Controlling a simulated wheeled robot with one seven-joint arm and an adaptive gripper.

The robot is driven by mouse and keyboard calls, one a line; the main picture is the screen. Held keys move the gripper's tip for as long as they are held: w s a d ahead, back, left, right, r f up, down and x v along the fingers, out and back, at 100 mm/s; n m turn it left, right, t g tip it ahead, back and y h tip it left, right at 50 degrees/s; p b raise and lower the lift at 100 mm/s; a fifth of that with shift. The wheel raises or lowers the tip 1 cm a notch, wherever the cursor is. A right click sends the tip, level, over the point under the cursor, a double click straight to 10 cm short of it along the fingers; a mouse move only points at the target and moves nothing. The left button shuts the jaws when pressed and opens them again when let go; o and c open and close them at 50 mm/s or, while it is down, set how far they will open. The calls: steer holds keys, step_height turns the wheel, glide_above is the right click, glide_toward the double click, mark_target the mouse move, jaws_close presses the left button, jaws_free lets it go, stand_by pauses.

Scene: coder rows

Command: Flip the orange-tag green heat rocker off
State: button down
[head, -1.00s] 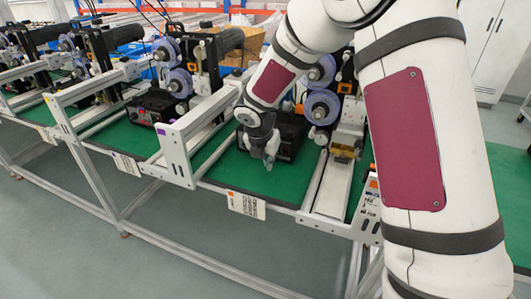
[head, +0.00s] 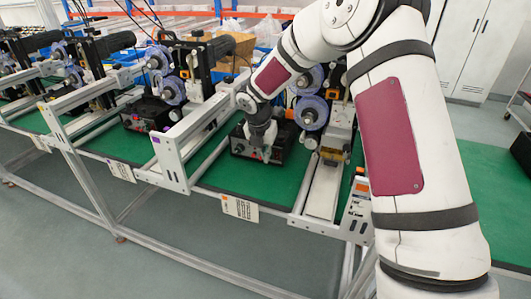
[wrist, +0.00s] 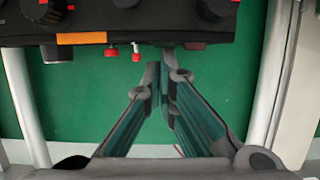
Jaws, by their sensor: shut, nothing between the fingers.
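A black control box (head: 288,152) sits on the green mat, and my gripper (head: 265,153) is in front of its face. In the wrist view the box's front edge (wrist: 200,22) runs along the top, with an orange tag (wrist: 82,38) at its left. Two small red switches (wrist: 111,51) stick out to the right of the tag. My gripper (wrist: 164,72) is shut and empty, its tips close to the box's lower front edge, right of the red switches. I cannot make out a green rocker; the fingertips may cover it. Contact cannot be told.
Black knobs (wrist: 215,9) stand along the top of the box. White rails flank the green mat (wrist: 90,110) on both sides. Purple-blue spools (head: 311,112) stand behind the box. A similar black box (head: 146,115) stands in the bay to the left.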

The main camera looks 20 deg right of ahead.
steer(key=shift+w+d, duration=0.1)
steer(key=shift+r, duration=0.25)
steer(key=shift+r, duration=0.65)
steer(key=shift+s+a, duration=0.2)
steer(key=p+v, duration=0.1)
steer(key=v, duration=1)
steer(key=shift+s+a, duration=0.15)
steer(key=shift+s, duration=0.3)
